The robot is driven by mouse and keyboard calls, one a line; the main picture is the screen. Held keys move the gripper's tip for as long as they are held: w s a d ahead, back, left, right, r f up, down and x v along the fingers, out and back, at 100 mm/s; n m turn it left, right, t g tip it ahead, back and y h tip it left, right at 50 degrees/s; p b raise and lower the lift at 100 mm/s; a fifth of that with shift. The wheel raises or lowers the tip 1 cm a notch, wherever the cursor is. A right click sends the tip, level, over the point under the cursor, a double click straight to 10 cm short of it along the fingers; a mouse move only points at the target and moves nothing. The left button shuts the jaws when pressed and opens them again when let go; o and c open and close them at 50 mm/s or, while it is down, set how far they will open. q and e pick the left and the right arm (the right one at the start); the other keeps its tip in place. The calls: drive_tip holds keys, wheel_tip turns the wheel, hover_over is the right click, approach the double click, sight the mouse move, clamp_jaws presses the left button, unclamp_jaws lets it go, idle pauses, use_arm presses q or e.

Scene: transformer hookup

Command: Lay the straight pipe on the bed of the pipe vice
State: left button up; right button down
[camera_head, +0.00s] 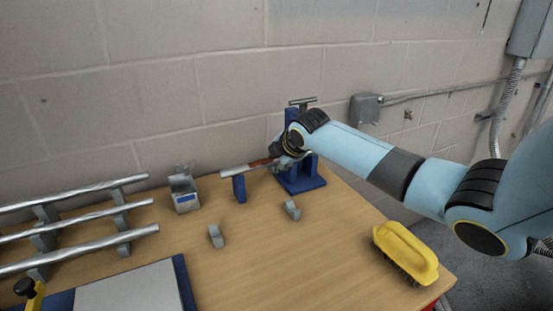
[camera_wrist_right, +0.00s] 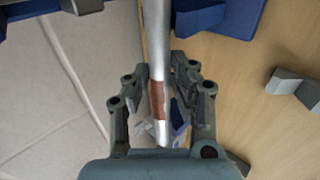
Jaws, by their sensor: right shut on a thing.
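The straight pipe (camera_head: 240,169) is silver with a red-brown band. It lies nearly level at the back of the bench and also shows in the right wrist view (camera_wrist_right: 157,45). My right gripper (camera_head: 281,159) is shut on it near the band, with a finger on each side in the wrist view (camera_wrist_right: 162,80). The blue pipe vice (camera_head: 301,183) stands under and behind my gripper, its T-handle on top. The pipe's left end is over a blue post (camera_head: 239,190); I cannot tell whether they touch. My gripper hides where the pipe meets the vice. My left gripper is out of view.
Several long pipes (camera_head: 80,218) lie on grey supports at left. A small grey box (camera_head: 184,192) stands near the wall. Two grey clips (camera_head: 216,236) (camera_head: 291,210) sit on the bench. A yellow brush (camera_head: 405,252) lies front right.

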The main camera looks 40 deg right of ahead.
drive_tip(key=c, duration=1.1)
unclamp_jaws()
drive_tip(key=shift+o, duration=0.3)
drive_tip(key=shift+s, duration=0.1)
drive_tip(key=v, duration=1.2)
